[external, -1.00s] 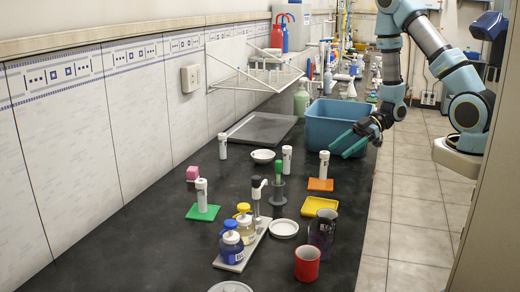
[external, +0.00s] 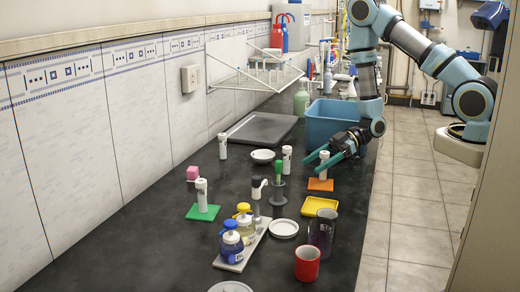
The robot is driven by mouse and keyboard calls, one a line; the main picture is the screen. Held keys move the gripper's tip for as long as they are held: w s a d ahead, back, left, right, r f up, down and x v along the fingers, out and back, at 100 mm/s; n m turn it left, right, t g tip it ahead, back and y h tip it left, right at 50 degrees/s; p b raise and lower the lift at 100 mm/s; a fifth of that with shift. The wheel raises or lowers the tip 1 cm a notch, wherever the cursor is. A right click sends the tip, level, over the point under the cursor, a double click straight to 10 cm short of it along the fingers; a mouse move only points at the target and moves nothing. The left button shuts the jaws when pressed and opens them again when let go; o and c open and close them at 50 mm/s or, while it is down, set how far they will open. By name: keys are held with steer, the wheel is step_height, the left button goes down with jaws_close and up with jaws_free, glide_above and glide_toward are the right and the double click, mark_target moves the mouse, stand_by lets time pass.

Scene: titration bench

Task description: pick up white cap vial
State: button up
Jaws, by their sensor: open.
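Several white cap vials stand upright on the black bench. One vial (external: 324,166) stands on an orange mat (external: 320,185) at the right side. Another vial (external: 202,194) is on a green mat (external: 203,213). A third vial (external: 287,159) and a fourth vial (external: 222,146) stand farther back, directly on the bench. My gripper (external: 314,163) is open, with its teal fingers pointing left and down. It is close to the orange-mat vial, just above or behind its top; I cannot tell whether they touch. The fingers look empty.
A blue bin (external: 325,120) stands right behind my gripper. A yellow tray (external: 318,206), a dark mug (external: 323,232) and a red mug (external: 307,263) are in front.

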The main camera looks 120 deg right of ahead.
steer(key=shift+w+f, duration=0.1)
steer(key=shift+w, duration=0.05)
jaws_close()
stand_by(0.5)
